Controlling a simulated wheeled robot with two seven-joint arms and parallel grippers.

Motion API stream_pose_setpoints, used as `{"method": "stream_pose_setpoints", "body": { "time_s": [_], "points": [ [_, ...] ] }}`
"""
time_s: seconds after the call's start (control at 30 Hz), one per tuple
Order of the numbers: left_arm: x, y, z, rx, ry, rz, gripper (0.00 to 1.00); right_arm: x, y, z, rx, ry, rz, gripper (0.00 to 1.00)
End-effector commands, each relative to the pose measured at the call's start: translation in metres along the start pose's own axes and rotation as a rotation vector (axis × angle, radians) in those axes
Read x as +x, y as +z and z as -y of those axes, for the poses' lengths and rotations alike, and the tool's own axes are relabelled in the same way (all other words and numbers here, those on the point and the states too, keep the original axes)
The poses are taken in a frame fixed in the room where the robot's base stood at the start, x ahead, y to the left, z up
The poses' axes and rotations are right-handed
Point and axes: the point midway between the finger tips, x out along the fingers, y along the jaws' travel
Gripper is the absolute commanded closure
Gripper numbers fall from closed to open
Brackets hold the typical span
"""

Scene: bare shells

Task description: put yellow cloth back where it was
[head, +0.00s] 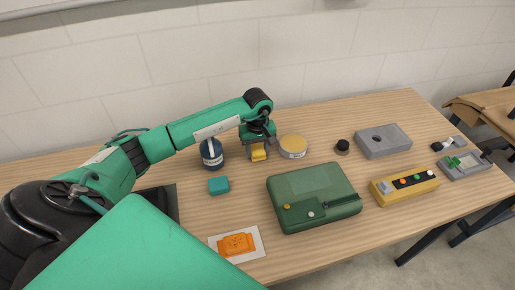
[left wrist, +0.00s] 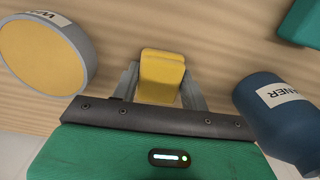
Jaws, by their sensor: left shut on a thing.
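The yellow cloth (head: 258,152) is a small folded block in the head view, near the back of the table. My left gripper (head: 257,157) is shut on it from above. In the left wrist view the cloth (left wrist: 161,75) sits between the two grey fingers of my left gripper (left wrist: 160,88). I cannot tell whether the cloth touches the table. My right gripper is not in view.
A dark blue cleaner bottle (head: 212,153) stands just left of the cloth, and a round yellow-topped tin (head: 292,146) just right. A teal block (head: 218,186), green case (head: 312,197), orange piece on a white card (head: 236,244), yellow button box (head: 404,186) and grey block (head: 383,141) lie around.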

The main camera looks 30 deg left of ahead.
Motion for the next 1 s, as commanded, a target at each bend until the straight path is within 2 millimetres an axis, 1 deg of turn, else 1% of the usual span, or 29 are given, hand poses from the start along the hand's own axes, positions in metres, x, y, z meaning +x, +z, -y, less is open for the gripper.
{"method": "stream_pose_setpoints", "body": {
  "time_s": [0.2, 0.23, 0.27, 0.3, 0.33, 0.6, 0.73, 0.77, 0.87, 1.0],
  "points": [
    [0.005, 0.0, 0.0, 0.001, 0.0, -0.001, 0.77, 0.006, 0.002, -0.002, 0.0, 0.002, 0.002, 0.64],
    [0.004, 0.0, 0.0, 0.001, -0.001, 0.0, 0.52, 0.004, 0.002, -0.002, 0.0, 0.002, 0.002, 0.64],
    [0.003, 0.0, 0.0, 0.001, -0.001, 0.0, 0.46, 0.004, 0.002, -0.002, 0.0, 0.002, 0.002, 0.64],
    [0.003, 0.0, 0.0, 0.001, -0.001, 0.0, 0.38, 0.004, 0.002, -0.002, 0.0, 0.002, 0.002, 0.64],
    [0.003, 0.0, 0.0, 0.001, -0.001, 0.0, 0.34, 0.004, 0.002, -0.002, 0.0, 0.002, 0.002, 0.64],
    [0.002, 0.0, 0.0, 0.001, 0.0, 0.0, 0.34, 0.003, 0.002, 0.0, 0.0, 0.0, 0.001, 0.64],
    [-0.003, 0.0, 0.0, 0.0, 0.0, 0.001, 0.34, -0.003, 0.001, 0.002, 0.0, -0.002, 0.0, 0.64],
    [-0.005, -0.001, -0.001, 0.001, 0.002, -0.002, 0.34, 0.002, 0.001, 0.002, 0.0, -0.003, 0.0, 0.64],
    [-0.022, -0.001, -0.001, 0.002, 0.003, -0.004, 0.34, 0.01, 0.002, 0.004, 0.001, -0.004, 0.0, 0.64],
    [-0.053, -0.001, -0.001, 0.003, 0.004, -0.005, 0.34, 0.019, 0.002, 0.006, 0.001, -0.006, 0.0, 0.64]
  ]
}}
